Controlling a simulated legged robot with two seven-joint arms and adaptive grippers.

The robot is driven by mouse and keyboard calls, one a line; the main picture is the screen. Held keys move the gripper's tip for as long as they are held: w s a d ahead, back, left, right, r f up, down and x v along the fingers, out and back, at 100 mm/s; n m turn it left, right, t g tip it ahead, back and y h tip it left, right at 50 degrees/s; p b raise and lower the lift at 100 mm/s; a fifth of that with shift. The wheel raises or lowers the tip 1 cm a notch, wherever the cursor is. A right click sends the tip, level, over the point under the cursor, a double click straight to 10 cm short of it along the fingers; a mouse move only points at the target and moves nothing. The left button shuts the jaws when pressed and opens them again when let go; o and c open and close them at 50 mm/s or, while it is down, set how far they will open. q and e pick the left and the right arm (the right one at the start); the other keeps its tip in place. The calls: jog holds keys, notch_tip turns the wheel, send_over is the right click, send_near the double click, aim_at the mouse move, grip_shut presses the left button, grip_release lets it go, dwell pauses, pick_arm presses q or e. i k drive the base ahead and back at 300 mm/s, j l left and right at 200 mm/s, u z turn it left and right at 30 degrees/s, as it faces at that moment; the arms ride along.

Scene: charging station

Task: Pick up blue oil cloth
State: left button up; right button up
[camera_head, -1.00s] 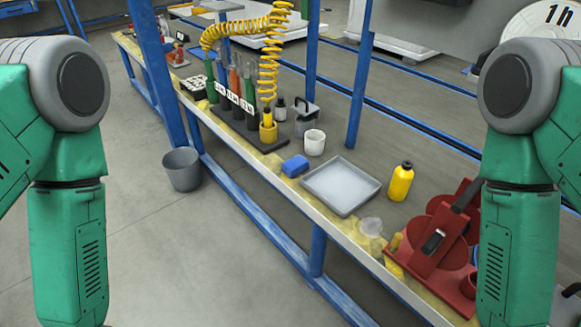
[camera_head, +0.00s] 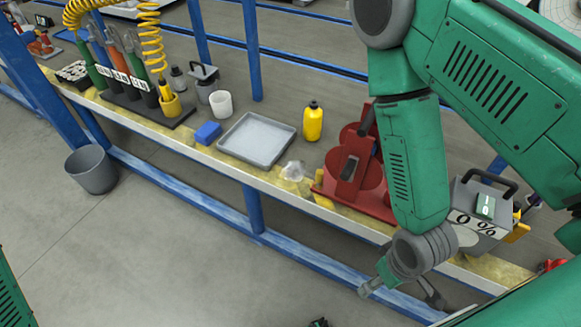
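The blue oil cloth (camera_head: 208,133) is a small folded blue block on the bench, just left of a shallow grey tray. Nothing touches it from above. My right arm hangs down at the right, its wrist and gripper end (camera_head: 405,288) in front of the bench's front edge, well to the right of the cloth. Its fingers are partly hidden, so I cannot tell their opening. My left gripper is not clearly in view; only a bit of green arm shows at the lower left edge.
The grey tray (camera_head: 259,139), white cup (camera_head: 221,103), yellow bottle (camera_head: 313,122) and red fixture (camera_head: 356,180) stand on the bench. A tool rack (camera_head: 145,108) with a coiled yellow hose is left of the cloth. A grey bin (camera_head: 91,170) stands on the floor.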

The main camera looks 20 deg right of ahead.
aim_at(209, 131)
jog(key=i+j+u, duration=0.3)
jog(key=i, duration=0.2)
jog(key=i+j+u, duration=0.1)
jog(key=i+u, duration=0.2)
jog(key=i, duration=0.15)
